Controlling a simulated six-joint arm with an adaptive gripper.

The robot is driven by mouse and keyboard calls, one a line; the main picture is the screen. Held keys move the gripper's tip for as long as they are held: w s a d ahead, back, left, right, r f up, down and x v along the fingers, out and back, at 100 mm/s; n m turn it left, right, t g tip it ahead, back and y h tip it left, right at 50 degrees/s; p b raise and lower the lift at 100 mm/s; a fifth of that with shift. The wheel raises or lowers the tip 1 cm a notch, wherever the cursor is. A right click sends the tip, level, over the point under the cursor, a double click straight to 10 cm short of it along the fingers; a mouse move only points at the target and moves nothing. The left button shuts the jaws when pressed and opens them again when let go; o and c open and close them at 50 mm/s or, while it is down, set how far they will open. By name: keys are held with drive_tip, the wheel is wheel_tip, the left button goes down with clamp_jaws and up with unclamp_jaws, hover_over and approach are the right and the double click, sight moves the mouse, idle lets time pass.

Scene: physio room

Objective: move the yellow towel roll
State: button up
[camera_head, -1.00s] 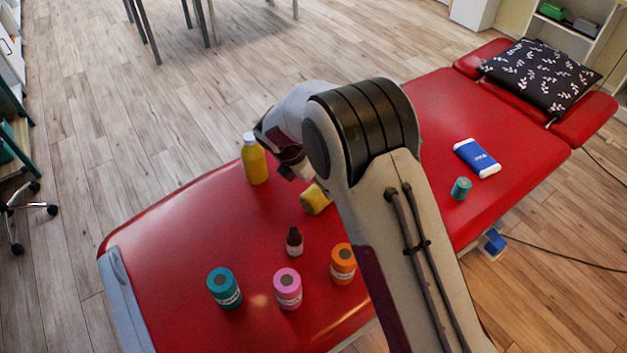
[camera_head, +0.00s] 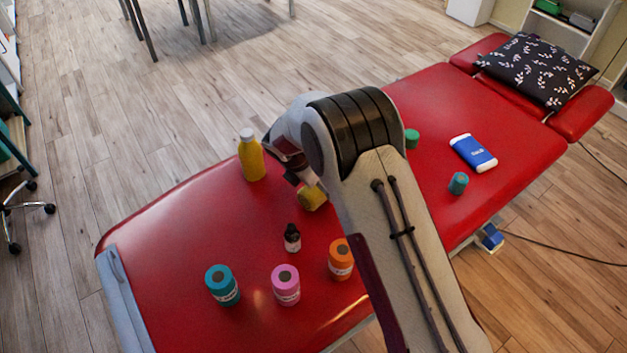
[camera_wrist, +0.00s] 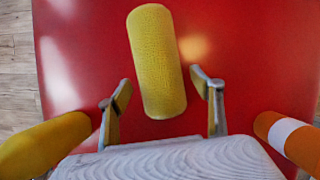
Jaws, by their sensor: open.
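The yellow towel roll (camera_wrist: 157,62) lies on the red treatment table. In the wrist view it is long and textured, with its near end between my open fingers, and there is a gap on each side of it. My gripper (camera_wrist: 165,105) is open and empty. In the head view the yellow towel roll (camera_head: 313,197) shows only in part beside my arm, which hides the rest of it and most of my gripper.
A yellow bottle (camera_head: 251,158) with a pale cap stands left of the roll. A dark dropper bottle (camera_head: 292,238) and teal (camera_head: 222,286), pink (camera_head: 286,285) and orange (camera_head: 341,260) rolls stand nearer. An orange-and-white item (camera_wrist: 290,138) is at the wrist view's right.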

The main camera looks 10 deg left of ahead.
drive_tip(key=shift+x, duration=1)
drive_tip(key=c, duration=1.3)
drive_tip(key=shift+w+d, duration=0.15)
drive_tip(key=shift+w+d, duration=6.95)
